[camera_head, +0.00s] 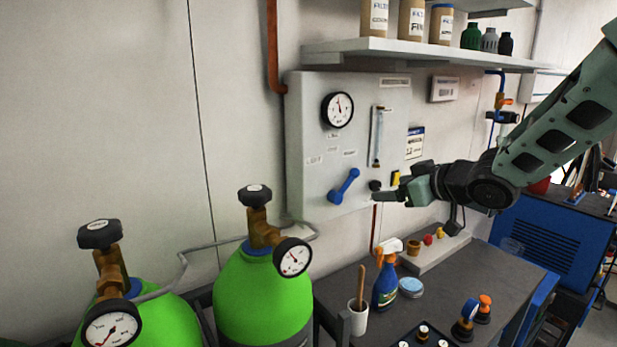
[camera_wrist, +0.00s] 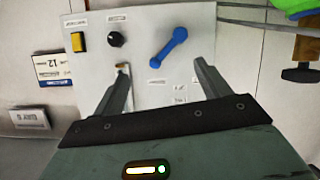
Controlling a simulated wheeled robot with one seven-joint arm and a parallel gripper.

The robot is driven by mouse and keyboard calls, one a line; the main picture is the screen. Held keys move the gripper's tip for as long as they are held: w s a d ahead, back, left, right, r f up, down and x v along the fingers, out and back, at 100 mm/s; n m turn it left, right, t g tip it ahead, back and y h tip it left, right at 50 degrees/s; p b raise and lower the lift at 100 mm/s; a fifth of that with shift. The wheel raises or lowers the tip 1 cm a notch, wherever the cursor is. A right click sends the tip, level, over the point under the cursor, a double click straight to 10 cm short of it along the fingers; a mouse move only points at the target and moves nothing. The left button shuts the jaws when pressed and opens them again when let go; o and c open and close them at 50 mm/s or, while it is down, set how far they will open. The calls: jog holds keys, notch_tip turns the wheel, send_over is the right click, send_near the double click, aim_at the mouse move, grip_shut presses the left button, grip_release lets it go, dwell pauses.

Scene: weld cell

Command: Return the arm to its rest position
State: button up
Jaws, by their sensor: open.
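My arm (camera_head: 560,130) reaches in from the right in the head view. My gripper (camera_head: 388,190) is level with the lower part of the grey wall panel (camera_head: 310,120). In the wrist view my gripper (camera_wrist: 160,90) is open, with its two fingers apart and nothing between them. A blue lever handle (camera_head: 344,186) sits on the panel left of the fingertips. The lever (camera_wrist: 168,48) also shows in the wrist view, beyond the fingers and apart from them. A black knob (camera_wrist: 117,39) and a yellow switch (camera_wrist: 78,42) are near it.
Green gas cylinders (camera_head: 262,300) with brass valves and gauges stand at lower left. A dark bench (camera_head: 450,285) below holds a spray bottle (camera_head: 386,275), a cup and gauges. A shelf (camera_head: 420,52) with bottles is above the panel. A blue machine (camera_head: 550,235) stands right.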

jog(key=s+d+f+m+g+h, duration=0.3)
jog(key=s+d+f+m+h, duration=0.35)
jog(key=s+d, duration=0.55)
jog(key=s+d+f+m+g, duration=0.1)
jog(key=s+f+g, duration=0.15)
jog(key=s, duration=0.45)
jog(key=s+d+f+m+g, duration=0.1)
jog(key=s+f+g, duration=0.15)
jog(key=s, duration=0.45)
jog(key=s+a+n+g+b, duration=0.1)
jog(key=s+a+n, duration=0.3)
jog(key=a, duration=0.5)
jog(key=s+a+f+n+g+b, duration=0.1)
jog(key=s+a+n+g+b, duration=0.1)
jog(key=s+a, duration=0.7)
jog(key=shift+s+a+f+n+b, duration=0.15)
jog(key=shift+a+n+b, duration=0.25)
jog(key=shift+n, duration=0.45)
